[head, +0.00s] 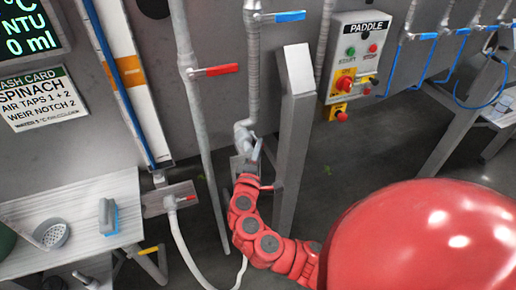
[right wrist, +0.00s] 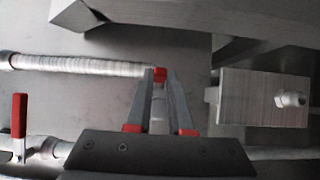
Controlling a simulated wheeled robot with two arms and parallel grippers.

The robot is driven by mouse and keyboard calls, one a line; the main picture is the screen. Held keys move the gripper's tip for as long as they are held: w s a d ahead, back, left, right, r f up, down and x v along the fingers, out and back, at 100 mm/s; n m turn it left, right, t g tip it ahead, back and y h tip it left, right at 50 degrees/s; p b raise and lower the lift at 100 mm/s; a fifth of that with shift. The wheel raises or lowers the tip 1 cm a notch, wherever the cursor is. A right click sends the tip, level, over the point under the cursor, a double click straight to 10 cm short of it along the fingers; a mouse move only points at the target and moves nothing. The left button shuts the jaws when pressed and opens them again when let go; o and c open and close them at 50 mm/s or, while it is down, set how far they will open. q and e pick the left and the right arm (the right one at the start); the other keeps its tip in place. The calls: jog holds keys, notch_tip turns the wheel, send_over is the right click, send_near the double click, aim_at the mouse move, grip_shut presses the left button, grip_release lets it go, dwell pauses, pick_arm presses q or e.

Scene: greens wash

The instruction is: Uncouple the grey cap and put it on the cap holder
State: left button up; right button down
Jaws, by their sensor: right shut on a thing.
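My right gripper (head: 247,158), at the end of my red arm, is at the lower end of a ribbed grey pipe (head: 252,65). In the right wrist view its two fingers (right wrist: 159,85) converge on a small grey piece (right wrist: 157,112), with a red bit at their tips. The ribbed pipe (right wrist: 80,65) comes in from the left and ends at the fingers. I cannot tell whether the grey piece, likely the cap, is still joined to the pipe. A plate with a protruding stub (right wrist: 265,97) is right of the fingers; it may be the cap holder. My left gripper is out of view.
A grey slanted post (head: 292,140) stands close to the right of my gripper. A pipe with a red lever (head: 215,70) runs to its left. A paddle control box (head: 352,58) hangs at the upper right. A bench (head: 85,192) with a strainer (head: 52,233) is at the left.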

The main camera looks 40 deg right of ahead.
jog(key=w+d+n+t+y+b, duration=0.1)
jog(key=d+n+y+b, duration=0.2)
jog(key=n+y, duration=0.5)
jog(key=w+d+n+t+y+b, duration=0.2)
jog(key=n+y, duration=0.5)
jog(key=y, duration=0.7)
jog(key=shift+d+n+y+b, duration=0.4)
jog(key=shift+d+b, duration=0.5)
jog(key=shift+d, duration=0.45)
jog(key=shift+w, duration=0.1)
jog(key=c, duration=0.8)
grip_release()
